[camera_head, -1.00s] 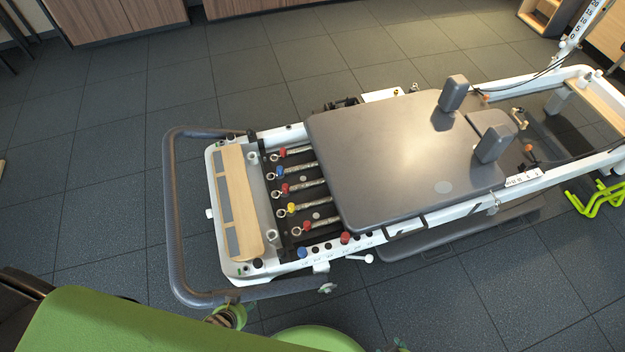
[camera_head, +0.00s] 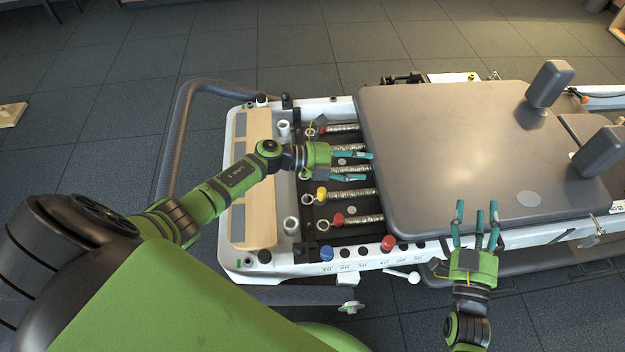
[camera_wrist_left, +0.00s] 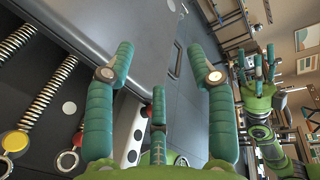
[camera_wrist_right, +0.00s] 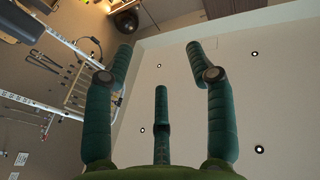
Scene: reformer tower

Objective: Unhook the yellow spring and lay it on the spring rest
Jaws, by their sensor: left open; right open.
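The yellow spring (camera_head: 350,195) lies among several parallel springs, with a yellow collar and metal ring at its left end. Its coil runs right toward the grey carriage. I cannot tell whether its ring sits on a hook. It also shows at the left of the left wrist view (camera_wrist_left: 15,142). My left gripper (camera_head: 362,167) is open and empty above the springs, just behind the yellow one, fingers pointing right. My right gripper (camera_head: 477,212) is open and empty near the carriage's front edge. I cannot tell which part is the spring rest.
The grey carriage (camera_head: 440,150) with upright shoulder pads (camera_head: 549,84) fills the right. A tan board (camera_head: 263,190) with grey pads is on the left of the springs. Blue (camera_head: 326,253) and red (camera_head: 388,243) knobs and a white lever (camera_head: 402,275) line the front rail.

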